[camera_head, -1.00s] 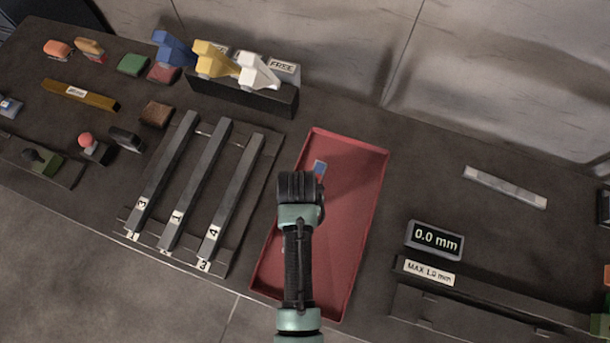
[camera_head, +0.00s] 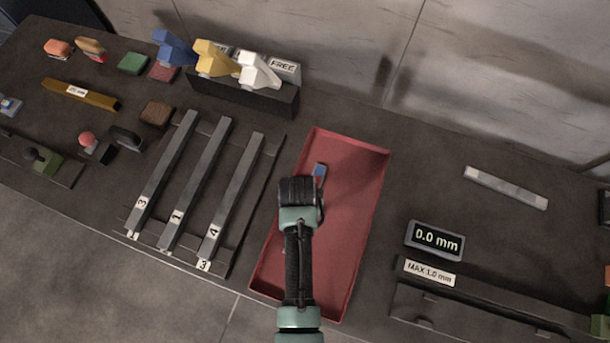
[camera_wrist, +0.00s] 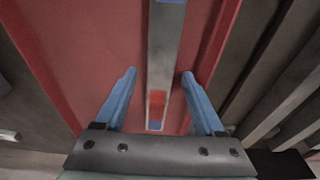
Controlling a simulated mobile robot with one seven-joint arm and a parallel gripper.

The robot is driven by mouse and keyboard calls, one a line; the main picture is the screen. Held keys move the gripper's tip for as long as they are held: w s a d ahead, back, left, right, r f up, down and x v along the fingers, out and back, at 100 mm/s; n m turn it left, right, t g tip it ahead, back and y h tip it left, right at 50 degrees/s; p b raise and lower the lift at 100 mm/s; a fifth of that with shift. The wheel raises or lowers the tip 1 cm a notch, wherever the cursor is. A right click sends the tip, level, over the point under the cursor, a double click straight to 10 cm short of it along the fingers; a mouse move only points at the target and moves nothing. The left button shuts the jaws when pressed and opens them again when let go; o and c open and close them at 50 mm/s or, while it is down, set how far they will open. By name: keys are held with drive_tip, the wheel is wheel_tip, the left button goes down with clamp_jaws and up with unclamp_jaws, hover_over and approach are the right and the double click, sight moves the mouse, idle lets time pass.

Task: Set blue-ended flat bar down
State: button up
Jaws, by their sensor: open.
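The blue-ended flat bar (camera_wrist: 164,60) is grey, with a red patch and blue at its near end in the wrist view. It lies in the red tray, and its blue far end (camera_head: 319,170) shows just beyond my gripper in the head view. My gripper (camera_wrist: 159,73) is open. Its two blue fingers are on either side of the bar in the picture, with a gap on each side. In the head view my gripper (camera_head: 300,192) is over the tray and hides most of the bar.
The red tray (camera_head: 352,225) has a raised rim, and its right half is bare. Numbered grey bars (camera_head: 202,187) lie on a rack to its left. A 0.0 mm display (camera_head: 435,240) and a separate grey bar (camera_head: 505,187) are to the right.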

wheel_tip(320, 180, up, 12)
drive_tip(key=s, duration=0.2)
drive_tip(key=w+r+n+t, duration=0.1)
drive_tip(key=w+r+t, duration=0.6)
drive_tip(key=w+r, duration=0.9)
drive_tip(key=w+r+n+t, duration=0.1)
drive_tip(key=w+r+t, duration=0.15)
drive_tip(key=r, duration=0.65)
drive_tip(key=w+r+t, duration=0.1)
drive_tip(key=r+t, duration=0.3)
drive_tip(key=r, duration=0.4)
wheel_tip(320, 180, up, 17)
drive_tip(key=s+t, duration=0.3)
drive_tip(key=t, duration=0.2)
drive_tip(key=s+r+t, duration=0.3)
drive_tip(key=s+r, duration=0.2)
drive_tip(key=r, duration=0.3)
drive_tip(key=s+r+n+t, duration=0.1)
drive_tip(key=s+r+t, duration=0.3)
drive_tip(key=r, duration=0.5)
drive_tip(key=shift+s+d+r+n+y, duration=0.2)
drive_tip(key=shift+s+d+n+y, duration=0.15)
drive_tip(key=shift+s, duration=0.55)
